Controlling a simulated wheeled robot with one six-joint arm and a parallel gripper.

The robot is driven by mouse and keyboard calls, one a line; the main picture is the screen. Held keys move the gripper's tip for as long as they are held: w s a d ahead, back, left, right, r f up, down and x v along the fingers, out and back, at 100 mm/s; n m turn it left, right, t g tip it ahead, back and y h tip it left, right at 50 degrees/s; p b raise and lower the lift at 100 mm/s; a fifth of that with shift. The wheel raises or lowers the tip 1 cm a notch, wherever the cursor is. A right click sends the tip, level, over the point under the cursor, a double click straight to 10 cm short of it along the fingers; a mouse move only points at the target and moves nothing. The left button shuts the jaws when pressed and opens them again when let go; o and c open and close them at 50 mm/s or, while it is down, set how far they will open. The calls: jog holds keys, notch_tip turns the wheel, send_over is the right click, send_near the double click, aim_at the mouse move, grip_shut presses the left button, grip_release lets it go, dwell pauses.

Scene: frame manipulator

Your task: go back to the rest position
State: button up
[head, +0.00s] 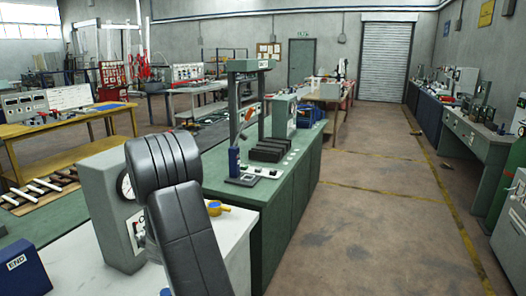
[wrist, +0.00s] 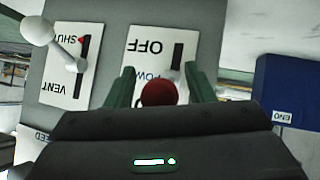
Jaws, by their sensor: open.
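My gripper (wrist: 160,78) is open in the wrist view, with one dark green finger on each side of a red ball knob (wrist: 158,93). I cannot tell whether either finger touches the knob. Behind it is a grey panel (wrist: 108,45) with a white OFF/POWER plate (wrist: 150,45), upside down in this view. In the head view my black arm stands in the foreground and hides the gripper. The grey gauge box (head: 100,190) is just left of the arm, on the white bench top (head: 75,250).
A lever with a pale ball end (wrist: 38,30) sticks out by the VENT/SHUT plate (wrist: 60,82). A blue END block (head: 18,270) is at the bench's left; it also shows in the wrist view (wrist: 285,85). A green cabinet (head: 270,225) stands beyond.

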dwell(0.3)
jog(key=p+v, duration=0.2)
jog(key=v, duration=1.1)
jog(key=w+a+f+y+b, duration=0.1)
jog(key=w+a+f+b, duration=0.5)
jog(key=f, duration=0.3)
jog(key=shift+w+a+t+b, duration=0.35)
jog(key=shift+a+t+b, duration=0.05)
jog(key=shift+a+b, duration=0.5)
jog(key=f+y+b, duration=0.1)
jog(key=b, duration=0.5)
jog(key=shift+m+t+y+b, duration=0.3)
jog(key=shift+t+b, duration=0.05)
jog(key=shift+t, duration=0.05)
jog(key=b, duration=0.2)
jog(key=shift+f+y+b, duration=0.15)
jog(key=shift+y+b, duration=0.15)
jog(key=shift+y, duration=0.1)
jog(key=t+b, duration=0.1)
jog(key=b, duration=0.1)
jog(key=shift+f+y+b, duration=0.2)
jog(key=shift+y+b, duration=0.1)
jog(key=shift+y, duration=0.1)
